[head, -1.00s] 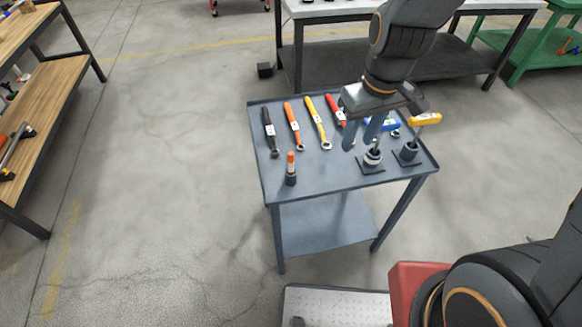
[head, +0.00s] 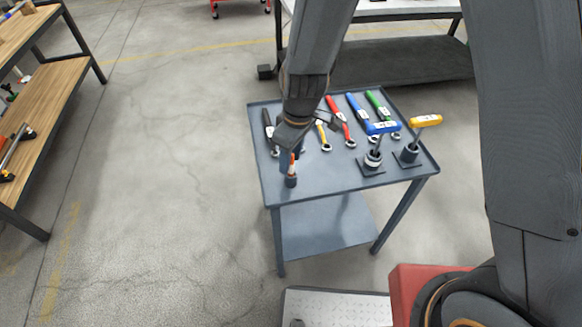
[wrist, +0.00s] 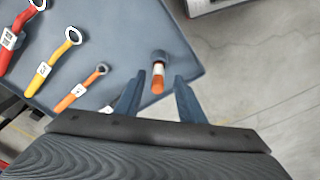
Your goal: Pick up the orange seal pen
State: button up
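The orange seal pen (head: 292,168) stands upright in a small dark holder (head: 291,181) near the front left of the blue-grey cart top. It has an orange end and a white band; in the wrist view the pen (wrist: 158,79) shows between my fingertips. My gripper (wrist: 158,77) is open, with one blue-grey finger on each side of the pen and visible gaps. In the head view my gripper (head: 294,150) is right at the pen and partly hides it. Whether the fingers touch it cannot be told, but none appears closed on it.
Several wrenches lie behind on the cart (head: 330,180), including a black one (head: 269,128), a red one (head: 338,115) and an orange one (wrist: 78,92). Blue-handled (head: 383,127) and yellow-handled (head: 426,120) tools stand in holders at the right. The cart's front middle is clear.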

aim_at(291, 170)
jog(key=shift+w+a+f+p, duration=0.1)
jog(key=shift+w+f+p, duration=0.1)
jog(key=shift+f, duration=0.7)
jog(key=shift+w+a+f+p, duration=0.1)
jog(key=shift+f+p, duration=0.05)
jog(key=shift+f, duration=0.75)
grip_shut()
